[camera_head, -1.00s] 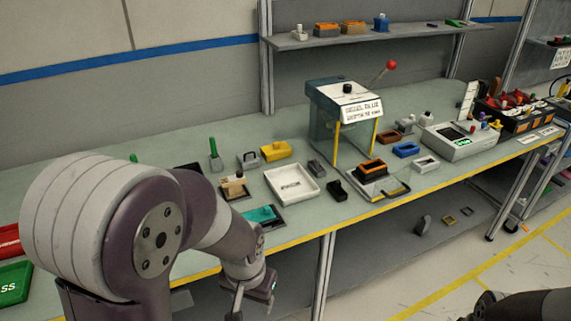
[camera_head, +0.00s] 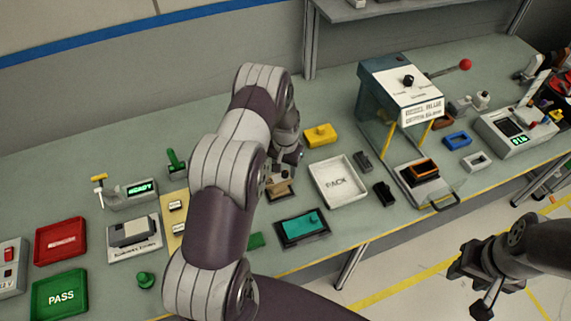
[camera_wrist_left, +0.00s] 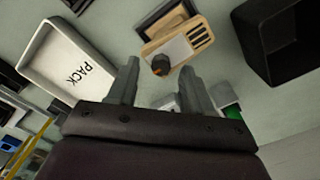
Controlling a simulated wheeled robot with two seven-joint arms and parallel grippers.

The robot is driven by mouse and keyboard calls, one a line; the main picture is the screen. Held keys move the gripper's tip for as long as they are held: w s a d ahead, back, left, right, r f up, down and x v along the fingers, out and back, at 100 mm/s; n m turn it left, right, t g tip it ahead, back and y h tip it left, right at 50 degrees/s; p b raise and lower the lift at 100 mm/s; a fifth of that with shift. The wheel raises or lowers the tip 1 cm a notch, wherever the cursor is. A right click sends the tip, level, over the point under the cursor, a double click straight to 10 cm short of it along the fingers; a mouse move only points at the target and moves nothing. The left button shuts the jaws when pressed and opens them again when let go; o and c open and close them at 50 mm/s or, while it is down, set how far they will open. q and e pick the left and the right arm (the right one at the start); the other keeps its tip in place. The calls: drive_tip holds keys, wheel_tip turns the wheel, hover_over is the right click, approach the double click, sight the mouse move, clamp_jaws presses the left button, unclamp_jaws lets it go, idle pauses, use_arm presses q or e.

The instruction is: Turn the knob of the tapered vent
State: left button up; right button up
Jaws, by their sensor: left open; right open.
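The tan tapered vent (camera_head: 279,187) lies on a dark base on the bench and is partly behind my left arm. In the left wrist view the vent (camera_wrist_left: 178,48) shows dark slots at one end, a grey panel and a dark round knob (camera_wrist_left: 160,65) with an orange mark. My left gripper (camera_wrist_left: 158,72) is open and empty, its two fingers pointing at the vent with the knob between them in the picture. I cannot tell the height gap. In the head view my left gripper (camera_head: 288,155) is just behind the vent. My right gripper (camera_head: 474,284) is open, off the bench's front.
A white PACK tray (camera_head: 338,181) stands right of the vent, with a yellow block (camera_head: 320,135) behind it. A teal piece (camera_head: 302,225) lies in a dark tray in front. A black bin (camera_wrist_left: 280,40) shows in the wrist view.

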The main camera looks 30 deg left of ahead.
use_arm(q)
drive_tip(key=shift+s+d+f, duration=0.15)
drive_tip(key=shift+s+f, duration=0.05)
drive_tip(key=shift+f, duration=0.3)
drive_tip(key=shift+w+a+f, duration=0.35)
drive_tip(key=shift+a+f, duration=0.05)
drive_tip(key=shift+r, duration=0.1)
drive_tip(key=c, duration=0.5)
drive_tip(key=shift+s+d, duration=0.15)
drive_tip(key=shift+d, duration=0.05)
clamp_jaws()
drive_tip(key=shift+r, duration=0.15)
drive_tip(key=shift+a, duration=0.1)
drive_tip(key=shift+m+b, duration=0.3)
drive_tip(key=shift+m, duration=0.1)
